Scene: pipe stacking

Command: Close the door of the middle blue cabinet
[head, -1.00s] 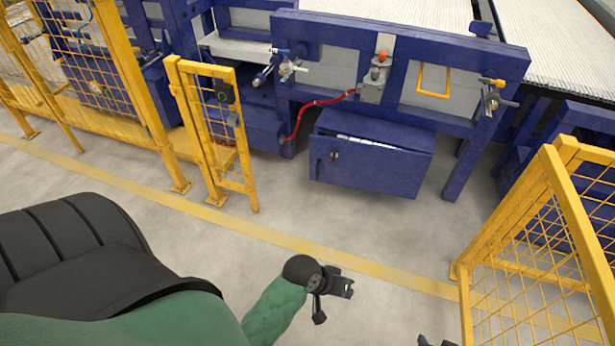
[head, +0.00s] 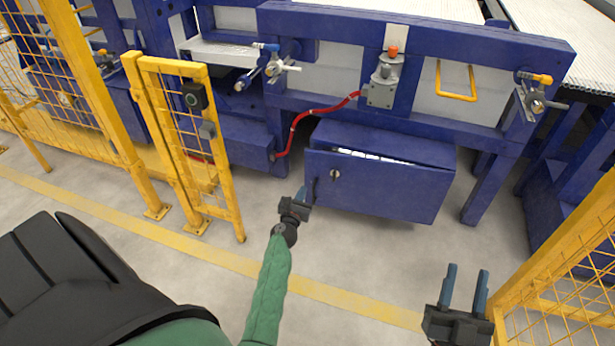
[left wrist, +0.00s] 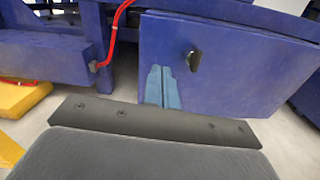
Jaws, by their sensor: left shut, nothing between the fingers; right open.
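The blue cabinet stands under the blue machine frame, and its door (head: 385,188) faces me. The door is slightly open, with a gap along its top edge where white contents (head: 375,157) show. A dark handle or latch sits at the door's left side. My left gripper (head: 300,193) is shut and empty, at the door's lower left edge. In the left wrist view its blue fingers (left wrist: 163,88) overlap the left part of the door (left wrist: 235,65), below and left of the dark latch (left wrist: 194,60); I cannot tell if they touch. My right gripper (head: 466,290) is open and empty, lower right, away from the door.
A yellow mesh gate (head: 190,140) stands left of the cabinet. A yellow mesh fence (head: 560,270) is at the lower right, close to my right gripper. A red hose (head: 310,115) hangs above the cabinet's left. The floor before the cabinet is clear.

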